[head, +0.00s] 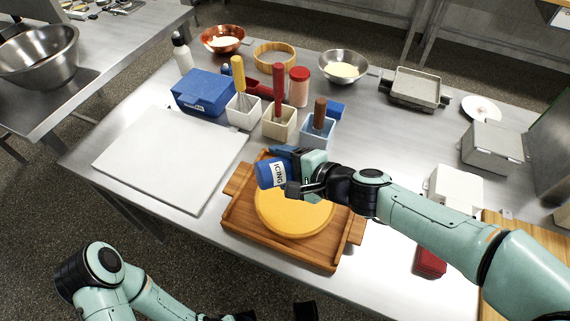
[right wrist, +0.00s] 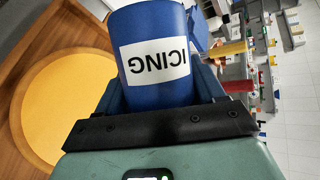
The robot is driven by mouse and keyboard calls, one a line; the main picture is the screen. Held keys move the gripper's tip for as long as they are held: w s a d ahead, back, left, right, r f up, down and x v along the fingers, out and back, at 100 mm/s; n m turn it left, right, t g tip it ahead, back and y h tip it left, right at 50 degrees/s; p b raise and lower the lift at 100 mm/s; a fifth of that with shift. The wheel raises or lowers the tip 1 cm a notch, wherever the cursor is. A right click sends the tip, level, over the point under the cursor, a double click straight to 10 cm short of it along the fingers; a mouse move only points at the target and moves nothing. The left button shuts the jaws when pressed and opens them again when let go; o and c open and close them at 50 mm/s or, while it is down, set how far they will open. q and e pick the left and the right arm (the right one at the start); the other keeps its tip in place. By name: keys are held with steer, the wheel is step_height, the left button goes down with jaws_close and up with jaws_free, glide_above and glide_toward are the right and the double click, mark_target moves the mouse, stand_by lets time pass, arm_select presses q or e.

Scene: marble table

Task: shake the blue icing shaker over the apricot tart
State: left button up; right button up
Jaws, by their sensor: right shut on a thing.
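The apricot tart (head: 292,216) is a round, flat, orange-yellow disc on a wooden tray (head: 285,252) at the table's near middle. It also shows at the left of the right wrist view (right wrist: 70,105). My right gripper (head: 286,172) is shut on the blue icing shaker (head: 267,176), whose white label reads ICING. The shaker is above the tart's far-left part and looks tilted; its label is upside down in the right wrist view (right wrist: 155,55). The shaker's end with the holes is not visible. My left gripper (head: 275,313) is mostly cut off at the bottom edge.
Behind the tray stand white (head: 244,112), cream (head: 279,124) and blue (head: 317,132) holders with handled tools. A white board (head: 170,160) lies left and a blue box (head: 203,92) stands behind it. A red block (head: 431,262) lies under my right arm.

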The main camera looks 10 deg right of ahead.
arm_select(q)
steer(key=shift+w+a+f, duration=0.1)
steer(key=shift+w, duration=0.05)
arm_select(e)
steer(key=shift+m+y, duration=0.3)
steer(key=shift+r+m+y+b, duration=0.25)
steer(key=shift+m+y+b, duration=0.4)
steer(key=shift+y, duration=0.25)
steer(key=shift+f+m+t+y, duration=0.15)
steer(key=shift+m+t+y, duration=0.4)
steer(key=shift+m, duration=0.3)
steer(key=shift+y+b, duration=0.35)
steer(key=shift+b, duration=0.1)
steer(key=shift+f+b, duration=1.25)
steer(key=shift+f, duration=0.15)
arm_select(q)
steer(key=w+a+f+t+y+b, duration=0.1)
steer(key=w+a+f+t+b, duration=0.1)
steer(key=w+a+f, duration=0.3)
steer(key=shift+w+f+n+t+b, duration=0.3)
steer(key=shift+w+f+n+t, duration=0.1)
steer(key=shift+w+f, duration=1.45)
arm_select(e)
steer(key=shift+f, duration=1.4)
